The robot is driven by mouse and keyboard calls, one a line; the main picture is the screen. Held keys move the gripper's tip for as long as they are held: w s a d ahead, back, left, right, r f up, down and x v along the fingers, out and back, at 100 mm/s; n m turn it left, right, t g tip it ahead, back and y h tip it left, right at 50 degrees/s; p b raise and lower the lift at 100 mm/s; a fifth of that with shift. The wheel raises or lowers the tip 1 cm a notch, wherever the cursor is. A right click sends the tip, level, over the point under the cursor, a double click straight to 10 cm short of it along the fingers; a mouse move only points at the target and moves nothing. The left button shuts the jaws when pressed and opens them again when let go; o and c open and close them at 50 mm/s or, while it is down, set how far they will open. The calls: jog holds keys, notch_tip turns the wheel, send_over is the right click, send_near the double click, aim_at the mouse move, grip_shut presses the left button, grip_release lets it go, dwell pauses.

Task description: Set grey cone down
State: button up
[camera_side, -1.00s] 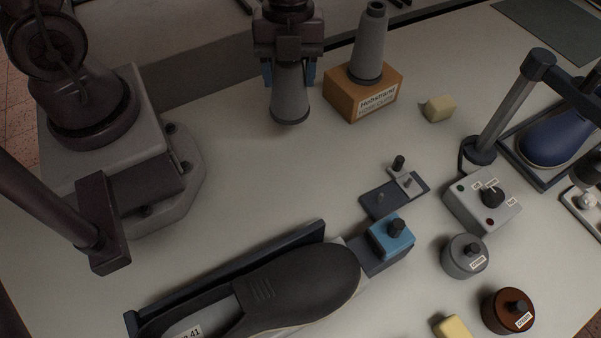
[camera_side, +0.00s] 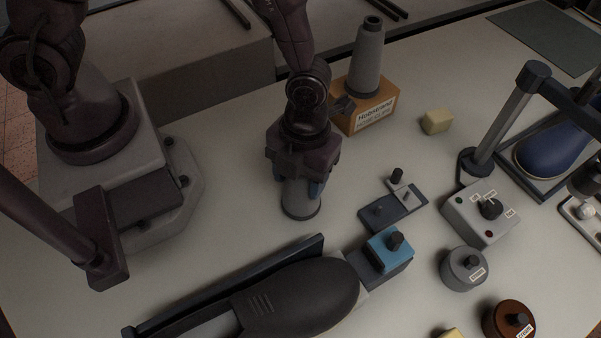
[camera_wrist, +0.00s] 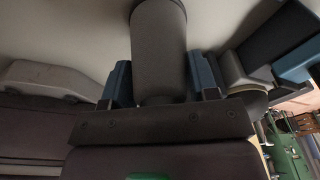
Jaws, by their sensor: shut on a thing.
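The grey cone (camera_side: 300,201) is in my gripper (camera_side: 302,186), its wide base downward in the side view. Its base is at or just above the table; I cannot tell whether it touches. The cone stands roughly upright, left of the orange box and behind the black shoe. In the wrist view the grey cone (camera_wrist: 158,45) lies between the two blue fingers of my gripper (camera_wrist: 160,82), which are shut on it. The cone's upper part is hidden by my gripper in the side view.
A second grey cone (camera_side: 368,58) stands on an orange labelled box (camera_side: 370,114) behind right. A black shoe (camera_side: 300,290) lies on a dark stand in front. A small dark plate with posts (camera_side: 392,207) and a blue block (camera_side: 390,248) are to the right. Table left of the cone is clear.

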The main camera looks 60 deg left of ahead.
jog(key=shift+f, duration=0.15)
jog(key=o, duration=1)
notch_tip(320, 180, up, 12)
jog(key=w, duration=0.1)
jog(key=shift+s+a+r+n+t+y, duration=0.15)
jog(key=shift+s+a+r+n+t, duration=0.95)
jog(key=shift+a+r+n, duration=2.8)
jog(key=shift+s+a+r+n+t+y, duration=0.1)
jog(key=shift+s+a+r+n+t, duration=1.3)
jog(key=shift+n, duration=4.7)
jog(key=shift+s+a+r+n+t+y, duration=0.15)
jog(key=shift+s+a+r+n+t, duration=0.6)
jog(key=shift+a+r+n, duration=3.3)
